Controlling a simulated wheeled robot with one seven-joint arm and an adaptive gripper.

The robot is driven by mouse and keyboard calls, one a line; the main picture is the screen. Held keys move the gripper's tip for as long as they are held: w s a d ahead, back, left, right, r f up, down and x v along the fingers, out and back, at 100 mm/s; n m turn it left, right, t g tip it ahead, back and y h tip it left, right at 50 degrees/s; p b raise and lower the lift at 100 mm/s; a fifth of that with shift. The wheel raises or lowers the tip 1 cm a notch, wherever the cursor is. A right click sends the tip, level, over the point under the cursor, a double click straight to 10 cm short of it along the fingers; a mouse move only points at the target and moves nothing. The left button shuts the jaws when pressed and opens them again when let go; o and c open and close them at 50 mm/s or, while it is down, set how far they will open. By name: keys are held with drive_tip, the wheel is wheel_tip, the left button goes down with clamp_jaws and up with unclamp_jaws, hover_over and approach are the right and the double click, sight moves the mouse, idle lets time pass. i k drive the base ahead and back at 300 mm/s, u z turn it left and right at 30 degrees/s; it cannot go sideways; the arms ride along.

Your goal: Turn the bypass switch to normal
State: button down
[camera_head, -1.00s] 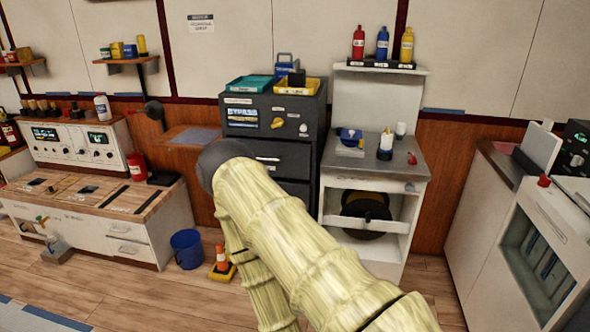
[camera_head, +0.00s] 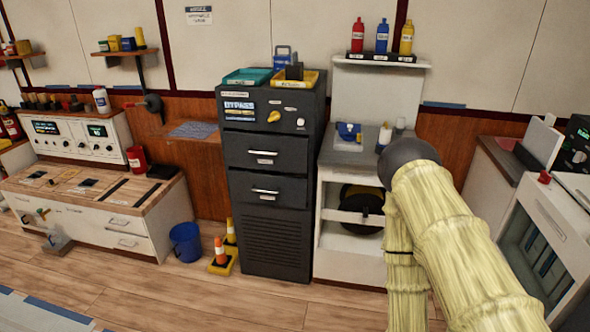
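The bypass switch (camera_head: 274,117) is a yellow knob on the upper front panel of a dark grey cabinet (camera_head: 267,236). A label reading "BYPASS" (camera_head: 239,106) is to its left, and a small white knob (camera_head: 300,122) is to its right. The knob looks tilted, but its setting is too small to read. My arm, in a pale yellow ribbed cover, rises from the lower right, and its dark rounded joint is in front of the white workbench, right of the cabinet. My gripper cannot be made out in the view.
Teal (camera_head: 247,77) and yellow (camera_head: 292,82) trays sit on the cabinet. A blue bucket (camera_head: 186,242) and orange cones (camera_head: 220,256) stand on the floor to its left. A white workbench (camera_head: 345,265) adjoins its right side. The floor before the cabinet is clear.

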sight(275, 116)
drive_tip(key=k, duration=0.55)
drive_tip(key=u, duration=1.2)
drive_tip(key=i, duration=1.25)
drive_tip(key=z, duration=0.55)
drive_tip(key=i, duration=0.5)
drive_tip(key=z, duration=0.6)
